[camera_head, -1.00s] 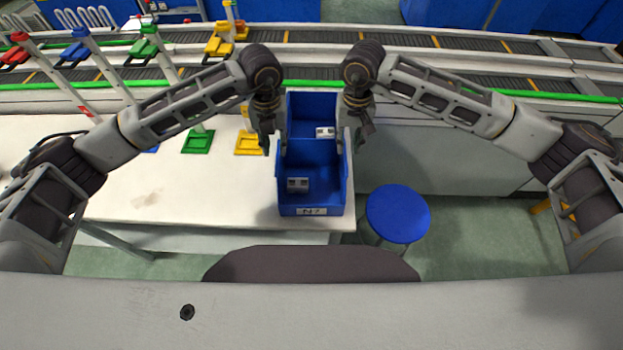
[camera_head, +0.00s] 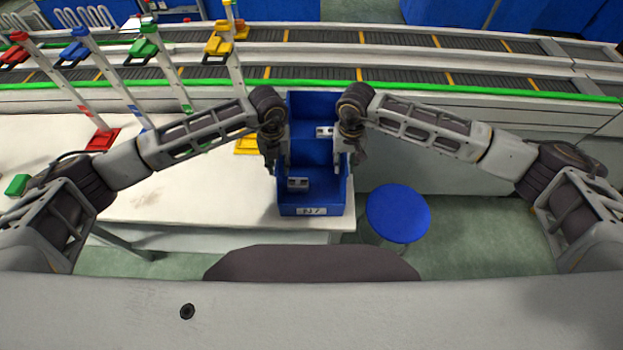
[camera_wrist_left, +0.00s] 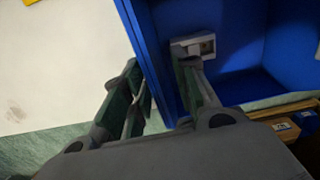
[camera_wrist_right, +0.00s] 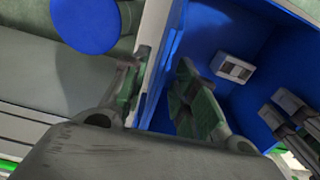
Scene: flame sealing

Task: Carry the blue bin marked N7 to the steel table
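The blue bin marked N7 (camera_head: 313,197) stands upright at the right front end of the white table, its label facing me. Small pale socket-like parts lie inside. My left gripper (camera_head: 279,158) is at the bin's left wall; the left wrist view shows its fingers (camera_wrist_left: 162,72) apart, one outside the wall (camera_wrist_left: 146,50) and one inside. My right gripper (camera_head: 346,158) is at the right wall; the right wrist view shows its fingers (camera_wrist_right: 163,62) apart on either side of that wall (camera_wrist_right: 165,75). No steel table is clearly identifiable.
The white table (camera_head: 190,200) is mostly clear left of the bin. Colored stands (camera_head: 103,139) are at its back left. A round blue stool (camera_head: 397,213) stands close to the bin's right. A conveyor (camera_head: 400,75) runs behind, with open floor (camera_head: 470,240) at right.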

